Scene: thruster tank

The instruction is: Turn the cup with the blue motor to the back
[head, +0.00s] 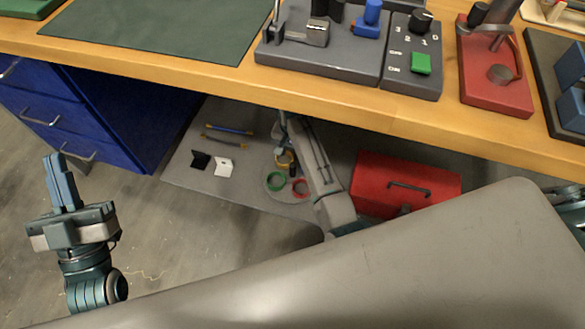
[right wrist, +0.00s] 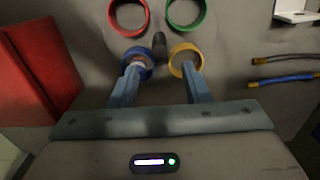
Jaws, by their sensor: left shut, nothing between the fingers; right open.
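A round grey disc (head: 286,196) lies low under the bench, with coloured ring-shaped cups on it. In the right wrist view the red cup (right wrist: 144,24) and green cup (right wrist: 202,22) are at the top, the blue cup (right wrist: 150,70) and yellow cup (right wrist: 174,72) below. A dark post (right wrist: 159,42) stands between them. My open right gripper (right wrist: 160,67) has one fingertip over the blue cup and one over the yellow; I cannot tell if they touch. No blue motor can be made out in a cup. My left gripper (head: 60,160) is shut and empty, far left.
A red toolbox (head: 370,172) stands right of the disc. A black bracket (head: 200,160), a white bracket (head: 224,167) and two cables lie to its left. The wooden bench (head: 170,70) with several devices overhangs them; blue drawers (head: 40,105) stand at left.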

